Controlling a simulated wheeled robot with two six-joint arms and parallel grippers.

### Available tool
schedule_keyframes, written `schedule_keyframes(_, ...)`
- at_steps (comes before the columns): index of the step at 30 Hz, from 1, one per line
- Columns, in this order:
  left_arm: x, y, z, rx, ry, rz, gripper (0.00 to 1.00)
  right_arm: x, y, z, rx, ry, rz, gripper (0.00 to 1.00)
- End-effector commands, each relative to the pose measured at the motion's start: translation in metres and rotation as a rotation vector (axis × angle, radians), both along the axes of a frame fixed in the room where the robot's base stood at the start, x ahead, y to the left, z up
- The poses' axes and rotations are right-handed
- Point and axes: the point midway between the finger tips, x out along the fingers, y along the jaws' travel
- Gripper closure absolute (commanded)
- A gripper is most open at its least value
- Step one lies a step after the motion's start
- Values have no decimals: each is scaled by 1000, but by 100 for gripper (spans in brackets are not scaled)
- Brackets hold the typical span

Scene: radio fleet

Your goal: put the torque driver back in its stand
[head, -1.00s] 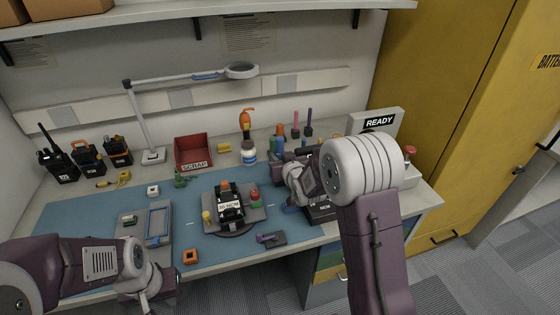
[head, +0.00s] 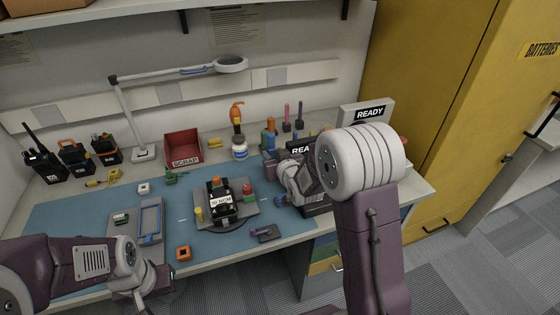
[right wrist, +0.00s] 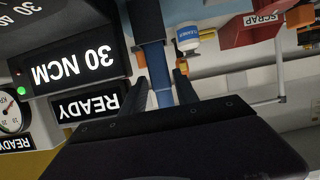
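An upright blue-handled tool, which looks like the torque driver (right wrist: 158,65), stands between the fingers of my right gripper (right wrist: 161,84). A wider dark grey part continues from it at the top of the upside-down right wrist view; I cannot tell if that is the stand. The fingers lie close on either side of the blue part, contact unclear. My left gripper (head: 142,299) is low at the front left, away from it, its fingers unclear.
A black READY display (head: 297,150), a white cleaner bottle (head: 240,151) and thin upright tools (head: 299,118) crowd around the right gripper. A red scrap bin (head: 183,147) is further left. A fixture (head: 240,211) occupies the mat; the mat's left part (head: 70,210) is clear.

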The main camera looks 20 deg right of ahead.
Motion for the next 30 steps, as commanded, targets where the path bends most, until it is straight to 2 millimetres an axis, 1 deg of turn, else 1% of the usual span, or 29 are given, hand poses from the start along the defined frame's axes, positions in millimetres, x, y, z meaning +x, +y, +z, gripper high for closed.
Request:
schedule_keyframes(1,0,0,0,0,0,0,100,-10,-1,5,0,-2,0,64)
schedule_keyframes(8,0,0,1,0,0,0,100,-58,-2,22,0,-3,0,64)
schedule_keyframes(9,0,0,-2,0,0,0,100,-65,-2,23,0,-3,0,64)
schedule_keyframes(12,0,0,-10,0,0,0,100,-75,-3,26,0,-5,0,64)
schedule_keyframes(15,0,0,-13,0,0,0,100,-84,-3,29,0,-2,1,64)
schedule_keyframes(18,0,0,-13,0,0,0,100,-88,-3,31,0,-1,0,64)
schedule_keyframes(30,0,0,-13,0,0,0,100,-88,-3,32,0,0,0,64)
